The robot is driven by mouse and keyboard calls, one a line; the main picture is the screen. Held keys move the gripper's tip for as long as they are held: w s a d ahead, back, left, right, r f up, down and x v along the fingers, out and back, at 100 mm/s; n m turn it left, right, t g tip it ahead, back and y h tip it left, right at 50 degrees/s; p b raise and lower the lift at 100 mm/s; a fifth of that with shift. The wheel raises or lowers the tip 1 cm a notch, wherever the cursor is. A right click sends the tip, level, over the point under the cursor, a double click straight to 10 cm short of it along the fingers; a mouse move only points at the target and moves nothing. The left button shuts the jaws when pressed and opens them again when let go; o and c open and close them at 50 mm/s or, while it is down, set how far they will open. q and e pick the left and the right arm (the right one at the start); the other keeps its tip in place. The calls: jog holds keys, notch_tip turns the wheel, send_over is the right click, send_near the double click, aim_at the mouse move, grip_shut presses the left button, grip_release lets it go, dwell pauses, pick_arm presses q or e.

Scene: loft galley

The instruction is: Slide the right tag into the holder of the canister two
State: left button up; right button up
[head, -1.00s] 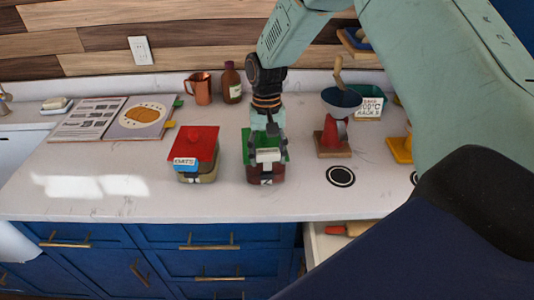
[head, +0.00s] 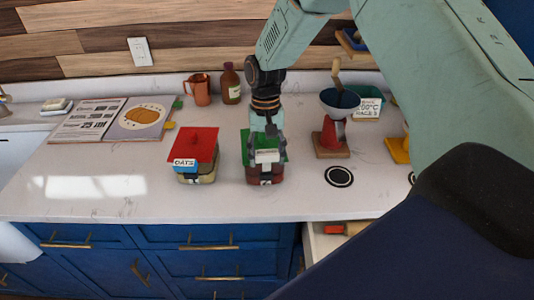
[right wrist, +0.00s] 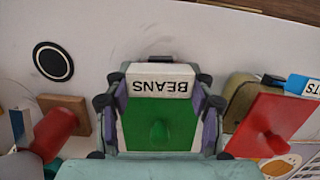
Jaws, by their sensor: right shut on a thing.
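My right gripper (head: 267,148) is shut on a white tag (head: 267,156) at the front of the green-lidded canister (head: 265,175). In the right wrist view, the tag (right wrist: 160,85) reads BEANS upside down between the fingers of my right gripper (right wrist: 160,92). The green lid (right wrist: 158,132) lies just behind the tag. I cannot tell whether the tag sits in the canister's holder, which the tag and fingers partly hide. The red-lidded canister (head: 202,148) stands to the left, with an OATS tag (head: 185,162) on its front. My left gripper is out of view.
A copper jug (head: 200,88), a brown bottle (head: 230,84) and an open book (head: 116,119) are further back. An open drawer (head: 322,243) is below the counter's front edge.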

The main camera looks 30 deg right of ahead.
jog(key=shift+w+f, duration=0.1)
jog(key=shift+w, duration=0.05)
jog(key=shift+d, duration=0.1)
jog(key=shift+s+p, duration=0.2)
jog(key=shift+p, duration=0.2)
jog(key=shift+w, duration=0.15)
dwell(0.4)
jog(key=shift+f, duration=0.2)
jog(key=shift+f, duration=0.15)
